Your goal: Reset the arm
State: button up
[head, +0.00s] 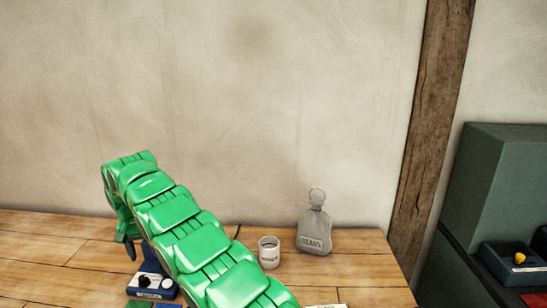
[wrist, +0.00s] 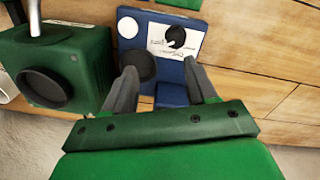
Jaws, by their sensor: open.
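My green arm reaches from the bottom edge of the head view up to the left, then bends down at its far end. My gripper (wrist: 160,68) shows in the wrist view with its two grey fingers apart and nothing held between them. A blue device (wrist: 160,82) with a black knob on a white plate, a white button and a dark round part lies beyond and between the fingertips. I cannot tell whether the fingers touch it. In the head view the blue device (head: 152,293) stands on the wooden table, partly hidden by my arm.
A green box (wrist: 60,65) with a dark round opening stands left of the blue device in the wrist view. A wall is behind; a dark cabinet (head: 500,185) stands at right.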

jog(key=d+r+m, duration=0.1)
jog(key=d+r, duration=0.3)
jog(key=d, duration=0.5)
jog(key=d+r+m+h, duration=0.1)
jog(key=d+r, duration=0.2)
jog(key=d, duration=0.7)
jog(key=d+r+m, duration=0.1)
jog(key=d+r, duration=0.3)
jog(key=d, duration=0.5)
jog(key=s+d+r, duration=0.3)
jog(key=s+d, duration=0.2)
jog(key=d, duration=0.5)
jog(key=s+d+f+m+g+y, duration=0.1)
jog(key=s+d, duration=0.7)
jog(key=s, duration=0.3)
jog(key=s+d+g, duration=0.1)
jog(key=s+d, duration=0.7)
jog(key=s, duration=0.2)
jog(key=s+d+f, duration=0.1)
jog(key=s+f, duration=0.1)
jog(key=s, duration=0.5)
jog(key=s+d+f, duration=0.2)
jog(key=s, duration=0.5)
jog(key=shift+f, duration=0.35)
